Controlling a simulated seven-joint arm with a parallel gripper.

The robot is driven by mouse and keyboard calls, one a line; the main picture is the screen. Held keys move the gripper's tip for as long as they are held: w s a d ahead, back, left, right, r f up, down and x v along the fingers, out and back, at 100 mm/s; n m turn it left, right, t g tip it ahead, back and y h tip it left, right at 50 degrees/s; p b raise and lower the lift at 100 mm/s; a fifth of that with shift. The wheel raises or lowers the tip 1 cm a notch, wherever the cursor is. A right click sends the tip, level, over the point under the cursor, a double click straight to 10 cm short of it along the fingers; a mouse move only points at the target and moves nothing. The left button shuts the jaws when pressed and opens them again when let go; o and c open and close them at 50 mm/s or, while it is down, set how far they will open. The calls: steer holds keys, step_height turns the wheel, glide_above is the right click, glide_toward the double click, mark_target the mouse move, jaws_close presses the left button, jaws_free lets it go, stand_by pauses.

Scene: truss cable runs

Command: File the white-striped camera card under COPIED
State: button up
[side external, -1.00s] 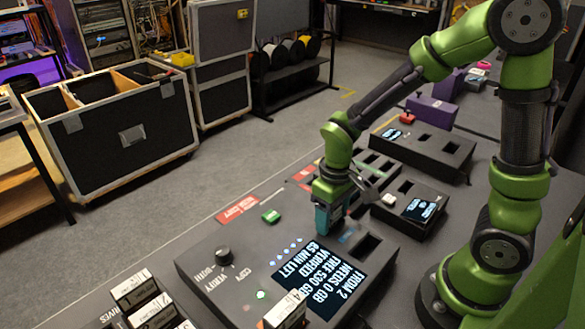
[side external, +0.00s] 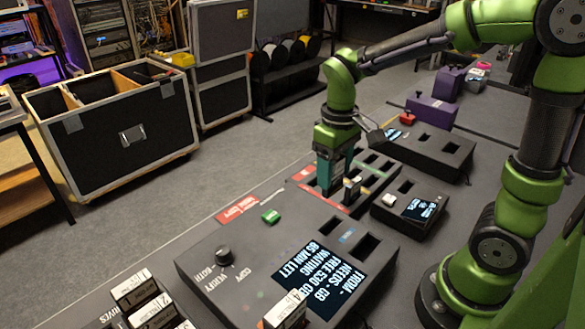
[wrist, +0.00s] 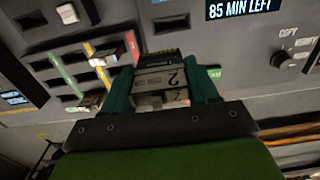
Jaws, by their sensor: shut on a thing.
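My gripper (side external: 331,188) is shut on a camera card, with its teal fingers at either side in the wrist view (wrist: 162,92). The held card (wrist: 160,78) is pale grey with a "2" on its label and a dark end; I cannot make out a white stripe. It is above or beside the slotted card tray (side external: 371,190), which has red, yellow and green strips and also shows in the wrist view (wrist: 60,68). Other cards (wrist: 103,52) stand in the tray close to the held card. I cannot read a COPIED label.
The copy console (side external: 215,285) has a knob (side external: 223,256), empty slots and a screen (side external: 318,272) reading "WAITING" and "85 MIN LEFT". A small screened box (side external: 405,220) stands right of the tray. White-labelled cards (side external: 132,287) stand at front left.

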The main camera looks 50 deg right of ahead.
steer(key=w+d+f, duration=0.1)
steer(key=w+d, duration=0.2)
steer(key=d, duration=0.7)
steer(key=w+d+f, duration=0.2)
steer(key=w+d, duration=0.1)
steer(key=d, duration=0.7)
steer(key=shift+w+d+f, duration=0.1)
steer(key=shift+f, duration=1.35)
steer(key=shift+w+f, duration=0.1)
steer(key=shift+f, duration=1.35)
steer(key=shift+f, duration=1.65)
steer(key=o, duration=1.4)
steer(key=shift+o, duration=0.2)
step_height(320, 180, up, 8)
steer(key=shift+f, duration=0.25)
